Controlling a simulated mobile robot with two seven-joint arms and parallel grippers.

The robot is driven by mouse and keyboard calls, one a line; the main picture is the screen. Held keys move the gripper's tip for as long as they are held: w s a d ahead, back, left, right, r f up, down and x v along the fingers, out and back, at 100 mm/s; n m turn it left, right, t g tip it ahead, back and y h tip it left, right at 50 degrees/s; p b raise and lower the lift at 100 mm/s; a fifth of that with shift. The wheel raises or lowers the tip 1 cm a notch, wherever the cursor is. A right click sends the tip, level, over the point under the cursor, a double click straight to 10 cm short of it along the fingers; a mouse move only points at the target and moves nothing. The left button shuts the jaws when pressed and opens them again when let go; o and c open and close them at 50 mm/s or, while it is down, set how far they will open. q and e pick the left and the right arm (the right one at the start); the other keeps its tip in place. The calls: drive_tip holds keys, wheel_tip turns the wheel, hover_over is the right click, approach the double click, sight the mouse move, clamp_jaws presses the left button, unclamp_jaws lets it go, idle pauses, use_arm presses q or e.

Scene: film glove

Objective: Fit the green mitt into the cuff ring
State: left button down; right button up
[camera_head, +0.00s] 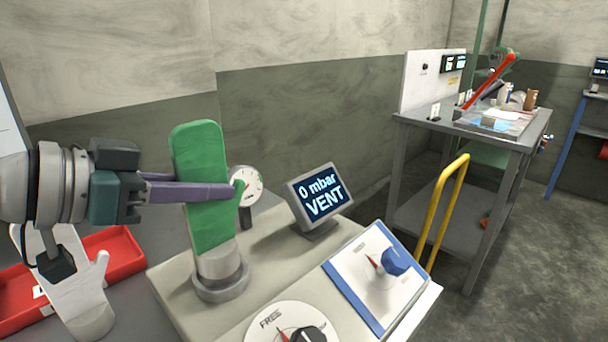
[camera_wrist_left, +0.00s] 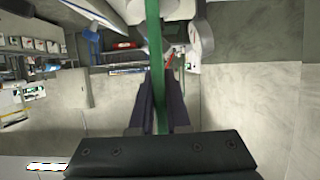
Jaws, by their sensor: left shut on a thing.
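The green mitt (camera_head: 200,160) stands upright with its fingers up, a small thumb at its right side and a grey cuff at its lower end. My left gripper (camera_head: 212,192) is shut on the mitt's middle, coming from the left. The left wrist view shows the mitt edge-on as a thin green strip (camera_wrist_left: 153,50) between the two purple fingers. The cuff ring (camera_head: 222,288) is a grey round collar on the console top, directly below the mitt. The cuff's lower end meets or enters the ring; how deep it sits is hidden. My right gripper is out of view.
A white glove (camera_head: 78,290) and a red tray (camera_head: 112,244) are at left. A dial gauge (camera_head: 247,184) and a display reading "0 mbar VENT" (camera_head: 320,195) stand behind the ring. A "FREE" dial (camera_head: 290,322) and a blue-knob panel (camera_head: 374,275) are in front and right.

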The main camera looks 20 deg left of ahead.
use_arm(q)
drive_tip(key=shift+f+b, duration=0.9)
drive_tip(key=shift+f, duration=0.3)
drive_tip(key=c, duration=0.8)
unclamp_jaws()
drive_tip(key=shift+p+v, duration=1.45)
drive_tip(key=shift+v, duration=3.55)
